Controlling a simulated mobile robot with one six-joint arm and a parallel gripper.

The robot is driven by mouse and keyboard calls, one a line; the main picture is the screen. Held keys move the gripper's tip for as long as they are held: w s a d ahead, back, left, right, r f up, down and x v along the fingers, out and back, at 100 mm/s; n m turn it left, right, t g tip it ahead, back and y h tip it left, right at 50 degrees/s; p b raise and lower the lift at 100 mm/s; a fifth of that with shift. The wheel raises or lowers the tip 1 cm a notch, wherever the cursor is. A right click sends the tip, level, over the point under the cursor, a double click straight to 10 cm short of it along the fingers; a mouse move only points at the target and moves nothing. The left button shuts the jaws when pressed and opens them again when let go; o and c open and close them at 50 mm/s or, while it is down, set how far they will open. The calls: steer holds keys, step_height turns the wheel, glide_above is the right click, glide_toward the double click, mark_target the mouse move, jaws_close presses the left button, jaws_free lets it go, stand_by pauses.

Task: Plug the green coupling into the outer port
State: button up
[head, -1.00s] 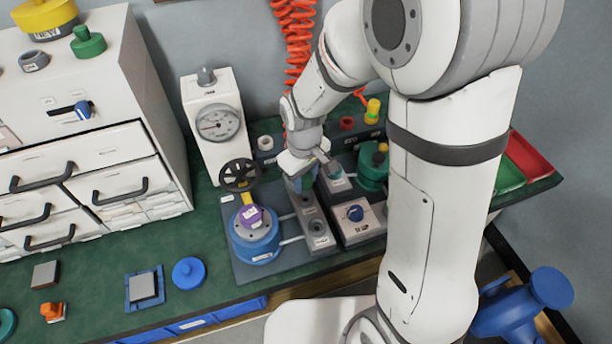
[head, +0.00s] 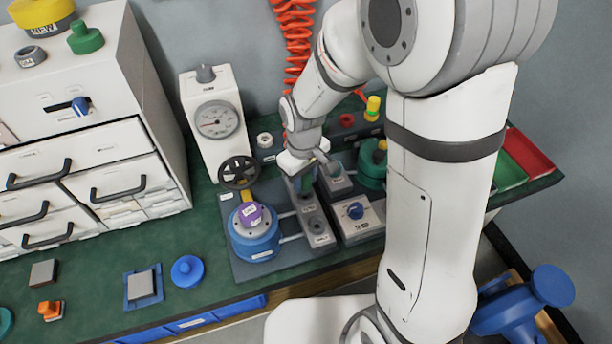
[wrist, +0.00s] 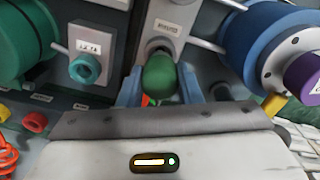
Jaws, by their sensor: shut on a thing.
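The green coupling (wrist: 160,77) is between my gripper's blue fingers (wrist: 160,92) in the wrist view, its rounded end toward the camera. My gripper (head: 303,185) is shut on it above the grey port block, between the blue vessel and the grey box with a teal fitting. In the wrist view a labelled grey port (wrist: 158,46) shows just beyond the coupling; whether they touch is hidden. In the head view an open port (head: 319,238) is on the near end of the block, clear of the gripper. The label wording is too small to read.
The blue vessel (head: 255,243) with a purple cap stands left of the block. A handwheel (head: 239,172) and gauge (head: 215,121) stand behind left.

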steer(key=shift+f+b, duration=0.6)
steer(key=shift+f, duration=0.3)
steer(key=o, duration=1.1)
step_height(320, 180, up, 8)
steer(key=shift+f+p, duration=0.1)
steer(key=shift+p, duration=0.85)
steer(key=s+d+r+m+t+p, duration=0.1)
steer(key=s+d+r+m+p, duration=0.2)
steer(key=s+d+r+p, duration=0.3)
steer(key=s+d+r+m+t+p, duration=0.1)
steer(key=s+d+r+m+p, duration=0.3)
steer(key=r, duration=1.3)
steer(key=s+d+p, duration=0.2)
steer(key=p, duration=0.2)
steer(key=shift+d+r+m, duration=0.25)
steer(key=shift+d+m, duration=0.05)
steer(key=shift+d, duration=0.05)
